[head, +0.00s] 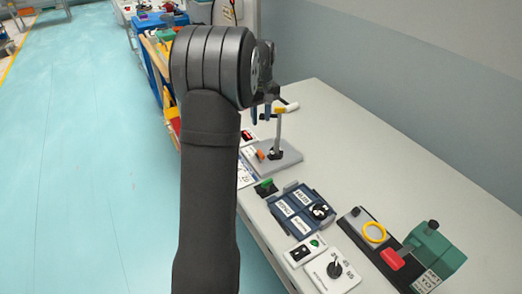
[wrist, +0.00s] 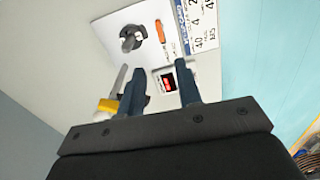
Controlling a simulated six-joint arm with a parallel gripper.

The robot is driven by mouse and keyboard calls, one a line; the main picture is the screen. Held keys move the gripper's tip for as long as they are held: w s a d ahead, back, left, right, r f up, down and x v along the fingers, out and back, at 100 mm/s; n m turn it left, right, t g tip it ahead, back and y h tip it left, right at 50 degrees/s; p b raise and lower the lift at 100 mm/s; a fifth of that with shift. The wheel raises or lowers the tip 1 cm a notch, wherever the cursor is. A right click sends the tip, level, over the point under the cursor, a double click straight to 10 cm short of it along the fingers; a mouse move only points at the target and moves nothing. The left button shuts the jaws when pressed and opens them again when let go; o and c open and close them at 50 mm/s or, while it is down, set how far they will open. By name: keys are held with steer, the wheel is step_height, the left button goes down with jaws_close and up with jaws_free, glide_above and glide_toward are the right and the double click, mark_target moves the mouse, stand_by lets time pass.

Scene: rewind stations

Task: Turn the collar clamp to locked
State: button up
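A grey stand (head: 285,156) on the bench carries an upright grey post (head: 278,135). A yellow piece (head: 280,110) sits near the post's top. A dark round collar (head: 276,154) is at the post's foot, with an orange lever (head: 260,155) beside it. The collar (wrist: 127,40) and lever (wrist: 159,32) also show in the wrist view, the yellow piece (wrist: 107,105) left of my fingers. I cannot tell which part is the clamp or read its setting. My gripper (wrist: 162,85) is open and empty, above the bench near the post's top, apart from the lever.
A small panel with a red display (wrist: 168,82) shows between my fingers. Nearer on the bench are a green-handled part (head: 265,187), a blue labelled tray (head: 302,208), a dial box (head: 333,270) and a green machine (head: 432,250). A wall runs along the right.

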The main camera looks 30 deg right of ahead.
mark_target(261, 152)
step_height(261, 152, down, 15)
steer(key=shift+f, duration=0.1)
steer(key=shift+c, duration=0.4)
jaws_close()
